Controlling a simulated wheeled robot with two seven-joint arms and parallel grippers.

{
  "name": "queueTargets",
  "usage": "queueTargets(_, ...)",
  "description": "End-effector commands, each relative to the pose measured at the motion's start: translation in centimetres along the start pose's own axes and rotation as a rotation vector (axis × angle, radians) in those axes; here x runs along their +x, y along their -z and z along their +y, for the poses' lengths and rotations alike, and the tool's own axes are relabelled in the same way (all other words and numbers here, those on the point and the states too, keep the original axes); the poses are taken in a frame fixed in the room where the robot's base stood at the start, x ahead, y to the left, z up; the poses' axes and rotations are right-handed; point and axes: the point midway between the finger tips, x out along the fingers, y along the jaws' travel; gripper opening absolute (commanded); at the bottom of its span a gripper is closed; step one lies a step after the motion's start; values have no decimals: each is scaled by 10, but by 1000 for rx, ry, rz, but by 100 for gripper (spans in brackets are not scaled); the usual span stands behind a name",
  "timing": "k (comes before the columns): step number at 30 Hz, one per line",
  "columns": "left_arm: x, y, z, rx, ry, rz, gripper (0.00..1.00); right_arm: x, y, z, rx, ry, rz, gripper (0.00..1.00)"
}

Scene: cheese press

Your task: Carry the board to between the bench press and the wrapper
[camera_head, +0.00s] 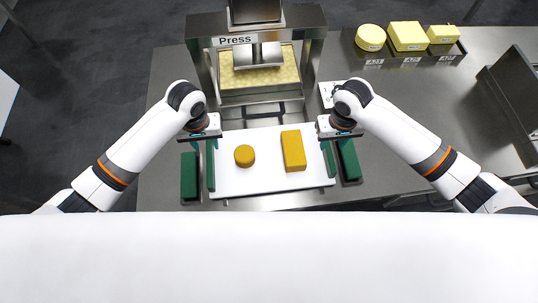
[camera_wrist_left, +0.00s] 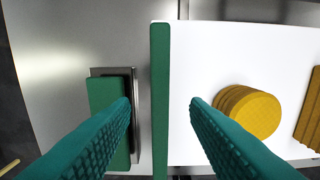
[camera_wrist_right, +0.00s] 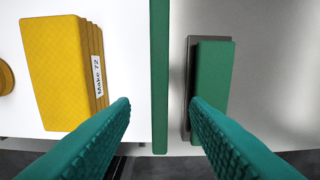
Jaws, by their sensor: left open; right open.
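The white board (camera_head: 265,185) lies on the steel bench in front of the bench press (camera_head: 255,50), marked "Press". It has a green strip along each side, seen in the left wrist view (camera_wrist_left: 160,50) and right wrist view (camera_wrist_right: 160,50). A round yellow stack (camera_head: 244,155) and a rectangular yellow stack (camera_head: 293,150) rest on it. My left gripper (camera_wrist_left: 160,102) is open, its fingers on either side of the left strip. My right gripper (camera_wrist_right: 160,102) is open, its fingers on either side of the right strip. I cannot tell which thing is the wrapper.
Green blocks on dark holders stand just outside the board, at left (camera_head: 190,175) and right (camera_head: 348,158). A dark tray (camera_head: 349,42) with several yellow cheeses is at the back right. A dark steel unit (camera_head: 515,105) stands at far right. Bench between it and the board is mostly clear.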

Motion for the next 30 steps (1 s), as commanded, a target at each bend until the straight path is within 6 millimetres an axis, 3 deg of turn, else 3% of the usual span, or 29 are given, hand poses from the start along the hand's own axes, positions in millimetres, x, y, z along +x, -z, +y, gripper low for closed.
queueTargets(3,22,0,0,-1,-2,1,42,23,1,0,1,1,3,42)
queueTargets(9,48,0,0,0,0,1,42,48,0,0,0,0,2,42)
queueTargets(23,58,0,0,1,0,-1,42,58,0,0,-1,0,-1,42)
queueTargets(30,57,0,0,0,0,-1,3,58,0,0,-1,0,-1,3)
